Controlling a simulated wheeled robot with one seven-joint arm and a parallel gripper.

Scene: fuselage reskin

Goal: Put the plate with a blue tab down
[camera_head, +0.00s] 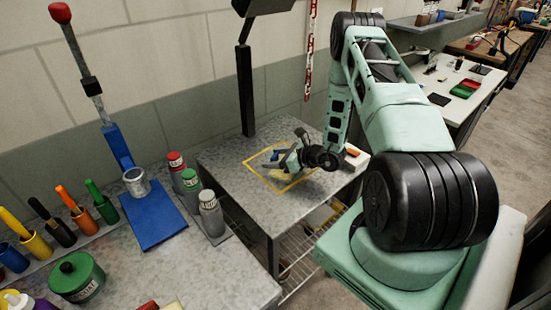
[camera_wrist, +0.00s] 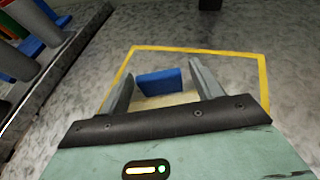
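The plate is a tan piece (camera_wrist: 170,101) with a blue tab (camera_wrist: 160,80) standing at its far side in the wrist view. It shows between my fingers, inside a yellow outline (camera_wrist: 215,52) on the grey table. My gripper (camera_wrist: 162,72) has its two fingers apart, one on each side of the tab, with a narrow gap beside it. In the head view my gripper (camera_head: 287,158) is low over the yellow outline (camera_head: 262,178). My fingers and palm hide part of the plate, so I cannot tell whether it lies flat on the table.
A dark post (camera_head: 245,90) stands at the table's back. An orange item (camera_head: 353,151) lies to the right of my gripper. The table's front edge is bare.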

